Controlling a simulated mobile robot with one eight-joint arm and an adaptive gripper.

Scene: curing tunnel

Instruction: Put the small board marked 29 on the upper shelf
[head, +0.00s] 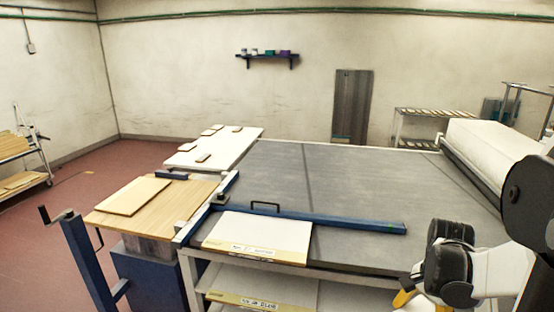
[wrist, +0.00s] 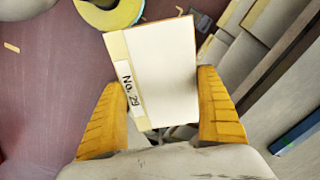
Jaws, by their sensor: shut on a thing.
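The small board marked "No. 29" (wrist: 165,75) is pale, with a tan strip along its left edge that bears the label. In the wrist view it stands between the yellow fingers of my gripper (wrist: 165,108), which is shut on it. In the head view only a bit of my gripper's yellow fingers (head: 408,299) shows at the bottom right, and the board is hidden there. A two-level rack (head: 432,111) at the back right holds small pieces on its upper shelf. A dark wall shelf (head: 266,56) carries several small pots.
A large grey table (head: 360,190) fills the middle, with a blue bar (head: 340,221) and a labelled board (head: 258,236) at its front. The wrist view shows stacked boards (wrist: 235,65) and a yellow-green round thing (wrist: 112,14).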

